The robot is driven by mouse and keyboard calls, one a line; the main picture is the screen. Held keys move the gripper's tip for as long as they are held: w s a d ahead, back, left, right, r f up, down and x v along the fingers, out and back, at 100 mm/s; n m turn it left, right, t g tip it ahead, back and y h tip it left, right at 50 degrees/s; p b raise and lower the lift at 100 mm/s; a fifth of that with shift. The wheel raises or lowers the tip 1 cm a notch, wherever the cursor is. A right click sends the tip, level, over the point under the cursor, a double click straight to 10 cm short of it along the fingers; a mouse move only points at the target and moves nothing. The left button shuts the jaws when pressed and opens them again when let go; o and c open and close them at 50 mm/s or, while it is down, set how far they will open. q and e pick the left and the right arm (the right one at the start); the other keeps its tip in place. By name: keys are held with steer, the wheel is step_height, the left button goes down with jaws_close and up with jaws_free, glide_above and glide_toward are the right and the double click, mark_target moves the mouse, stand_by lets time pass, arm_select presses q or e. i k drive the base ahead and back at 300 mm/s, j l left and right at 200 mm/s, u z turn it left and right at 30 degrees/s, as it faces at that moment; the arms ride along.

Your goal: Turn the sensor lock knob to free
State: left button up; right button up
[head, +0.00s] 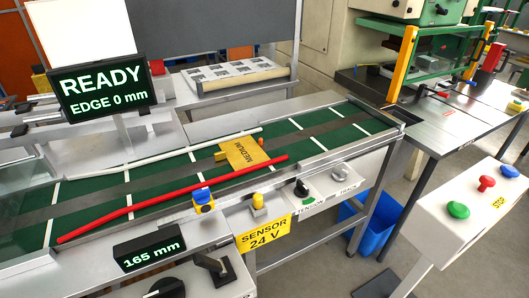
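A yellow knob on a grey block (258,203) stands on the near rail of the conveyor, just above a yellow "SENSOR 24 V" label (263,238). I cannot tell for certain that it is the sensor lock knob, or which way it is set. A blue and yellow sensor-like block (203,201) sits left of it at the belt edge. Neither of my grippers is in view.
A yellow "MEDIUM" card (243,154) lies on the green belt (110,195) between a white and a red guide rod (170,200). Displays read "READY, EDGE 0 mm" (101,88) and "165 mm" (150,253). A button box (470,215) stands at right; a blue bin (362,230) is below.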

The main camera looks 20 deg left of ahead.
mark_target(202, 196)
steer(key=j+u, duration=0.15)
steer(key=u, duration=0.95)
